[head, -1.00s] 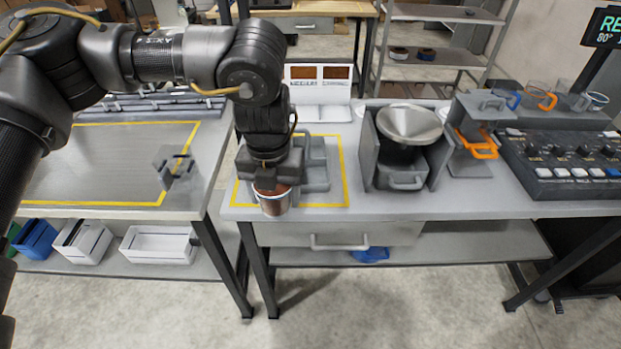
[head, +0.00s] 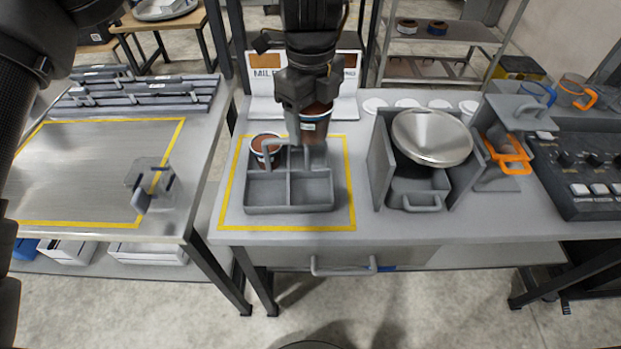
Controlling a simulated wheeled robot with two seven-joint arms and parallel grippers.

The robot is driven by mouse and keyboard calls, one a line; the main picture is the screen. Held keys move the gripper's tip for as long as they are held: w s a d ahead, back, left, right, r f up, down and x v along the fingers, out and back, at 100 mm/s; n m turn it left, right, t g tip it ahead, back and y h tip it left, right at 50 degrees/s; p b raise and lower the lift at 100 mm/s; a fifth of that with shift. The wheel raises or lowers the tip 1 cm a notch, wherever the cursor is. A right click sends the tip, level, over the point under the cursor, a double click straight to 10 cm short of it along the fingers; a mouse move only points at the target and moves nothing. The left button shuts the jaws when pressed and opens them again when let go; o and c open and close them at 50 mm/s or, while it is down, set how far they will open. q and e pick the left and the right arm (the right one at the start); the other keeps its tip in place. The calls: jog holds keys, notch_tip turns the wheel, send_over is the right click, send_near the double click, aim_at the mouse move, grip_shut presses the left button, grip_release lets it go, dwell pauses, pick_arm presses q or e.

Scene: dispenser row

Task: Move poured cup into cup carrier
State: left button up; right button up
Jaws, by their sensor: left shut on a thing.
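My left gripper (head: 312,102) is shut on a brown-filled cup (head: 314,127) with a pale band, held upright. It is at the back right part of the grey cup carrier (head: 289,210), seemingly above that compartment; its exact height is unclear. The carrier is a divided tray with a raised handle. A second brown-filled cup (head: 266,148) stands in its back left compartment. The two front compartments are empty. The back right compartment is mostly hidden by the held cup and the handle. My right gripper is out of view.
A yellow outline (head: 349,200) surrounds the carrier. A white sign stand (head: 262,82) is behind.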

pick_arm(q)
jog(key=f, duration=0.4)
jog(key=shift+s+p, duration=0.3)
jog(key=shift+s, duration=0.1)
jog(key=p, duration=0.1)
send_over(311, 195)
notch_tip(311, 195, down, 9)
jog(key=shift+w+r, duration=0.1)
jog(key=shift+f, duration=0.65)
notch_tip(311, 195, down, 4)
jog(key=shift+r+p, duration=0.15)
jog(key=shift+p, duration=0.4)
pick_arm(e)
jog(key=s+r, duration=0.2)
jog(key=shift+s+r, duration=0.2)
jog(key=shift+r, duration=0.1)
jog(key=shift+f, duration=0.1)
pick_arm(q)
jog(key=o, duration=0.8)
jog(key=shift+o, duration=0.2)
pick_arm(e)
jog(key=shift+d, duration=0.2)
